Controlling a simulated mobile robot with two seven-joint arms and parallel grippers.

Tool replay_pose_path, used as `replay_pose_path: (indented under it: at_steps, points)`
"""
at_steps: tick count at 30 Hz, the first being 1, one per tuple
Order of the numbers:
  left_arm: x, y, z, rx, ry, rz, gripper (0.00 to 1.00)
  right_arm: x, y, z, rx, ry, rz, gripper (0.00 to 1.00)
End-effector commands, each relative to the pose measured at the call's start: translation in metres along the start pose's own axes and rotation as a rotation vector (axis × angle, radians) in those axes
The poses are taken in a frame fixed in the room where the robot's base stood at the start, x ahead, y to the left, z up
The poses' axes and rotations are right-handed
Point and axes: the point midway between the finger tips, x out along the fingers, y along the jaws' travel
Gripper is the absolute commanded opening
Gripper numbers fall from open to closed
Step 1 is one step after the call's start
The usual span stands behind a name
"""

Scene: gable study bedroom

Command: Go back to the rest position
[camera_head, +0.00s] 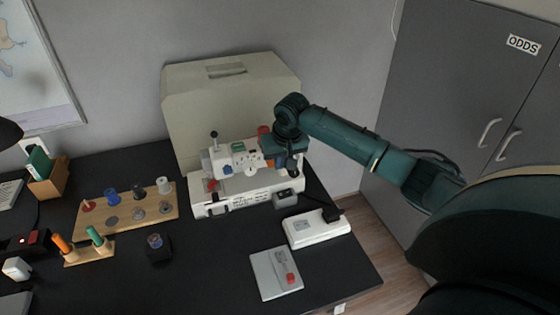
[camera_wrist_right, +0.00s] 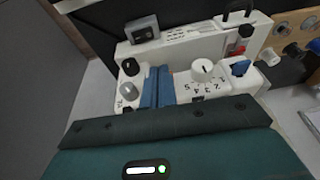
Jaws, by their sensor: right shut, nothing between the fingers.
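My right gripper (camera_head: 292,165) is at the right end of a white sewing machine (camera_head: 238,196) on the black desk (camera_head: 215,255). In the right wrist view my right gripper's blue fingers (camera_wrist_right: 157,84) are together with nothing between them. They point at the machine, which shows a white dial (camera_wrist_right: 202,70), a blue knob (camera_wrist_right: 240,67) and a dark knob (camera_wrist_right: 130,66). I cannot tell whether the fingers touch the machine. My left gripper does not show.
A beige cover (camera_head: 232,88) stands behind the machine. A white foot pedal (camera_head: 318,227) and a grey booklet (camera_head: 276,274) lie in front at right. A wooden spool rack (camera_head: 125,212) is at left. Grey cabinets (camera_head: 465,100) stand at right.

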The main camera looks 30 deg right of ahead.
Motion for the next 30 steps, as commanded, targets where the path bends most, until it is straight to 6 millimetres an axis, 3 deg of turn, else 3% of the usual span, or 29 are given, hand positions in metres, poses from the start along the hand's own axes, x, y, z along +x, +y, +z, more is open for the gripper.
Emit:
replay_pose_path:
  at_steps: [9,14,18,21,25,30]
  points:
    - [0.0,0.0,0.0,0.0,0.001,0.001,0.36,0.002,-0.001,0.001,-0.004,0.001,-0.002,0.0]
    - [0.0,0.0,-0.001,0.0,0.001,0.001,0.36,0.03,-0.025,0.028,-0.075,0.018,-0.048,0.0]
    - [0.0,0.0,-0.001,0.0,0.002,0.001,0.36,0.075,-0.071,0.085,-0.198,0.08,-0.152,0.0]
    - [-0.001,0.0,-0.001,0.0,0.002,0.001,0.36,0.096,-0.101,0.132,-0.271,0.151,-0.234,0.0]
    - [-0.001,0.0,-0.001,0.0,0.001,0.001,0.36,0.108,-0.128,0.191,-0.328,0.254,-0.315,0.0]
    - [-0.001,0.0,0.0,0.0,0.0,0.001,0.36,0.103,-0.139,0.256,-0.359,0.39,-0.352,0.0]
